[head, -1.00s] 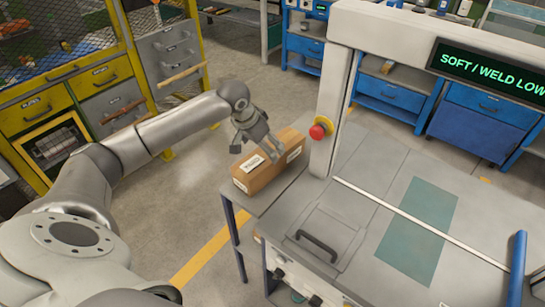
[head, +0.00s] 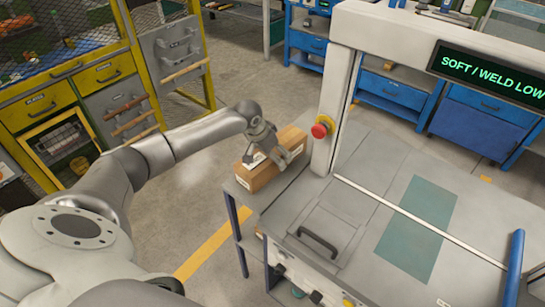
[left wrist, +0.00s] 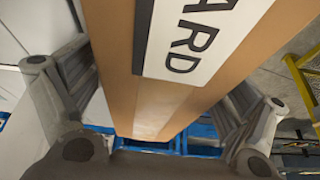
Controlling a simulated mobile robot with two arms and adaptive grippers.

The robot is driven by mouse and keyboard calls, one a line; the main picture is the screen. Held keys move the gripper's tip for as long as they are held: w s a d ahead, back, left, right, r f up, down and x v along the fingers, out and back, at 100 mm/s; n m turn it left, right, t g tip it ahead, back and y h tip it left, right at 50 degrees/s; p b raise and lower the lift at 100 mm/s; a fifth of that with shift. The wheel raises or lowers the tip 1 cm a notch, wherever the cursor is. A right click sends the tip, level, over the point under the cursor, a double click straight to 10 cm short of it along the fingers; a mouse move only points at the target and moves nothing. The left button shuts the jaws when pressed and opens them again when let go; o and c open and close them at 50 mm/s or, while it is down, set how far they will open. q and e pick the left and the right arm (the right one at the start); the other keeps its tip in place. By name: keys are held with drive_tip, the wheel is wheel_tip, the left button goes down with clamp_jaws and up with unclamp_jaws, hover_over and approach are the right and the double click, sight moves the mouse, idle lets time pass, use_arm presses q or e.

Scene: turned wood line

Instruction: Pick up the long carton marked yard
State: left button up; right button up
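The long brown carton (head: 262,177) lies on the grey bench's left end in the head view. A white label reading "ARD", its first part cut off, shows on the carton (left wrist: 165,105) in the left wrist view. My left gripper (head: 268,153) is at the carton's top, with its fingers on either side of it. In the left wrist view the left gripper (left wrist: 160,98) has its fingers apart, with a gap showing beside the carton. The gripper hides part of the carton's top in the head view. My right gripper is not in view.
A white machine post with a red button (head: 319,131) stands just right of the carton. The grey bench (head: 330,205) carries a black handle (head: 318,243) and a blue bar (head: 515,268). Yellow-framed drawers (head: 40,105) stand at the left. Open floor lies between.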

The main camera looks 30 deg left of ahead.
use_arm(q)
drive_tip(key=shift+w+r, duration=0.1)
drive_tip(key=c, duration=1.4)
drive_tip(key=shift+o, duration=0.2)
wheel_tip(320, 180, up, 10)
drive_tip(key=shift+f+b, duration=0.1)
drive_tip(key=shift+b, duration=0.6)
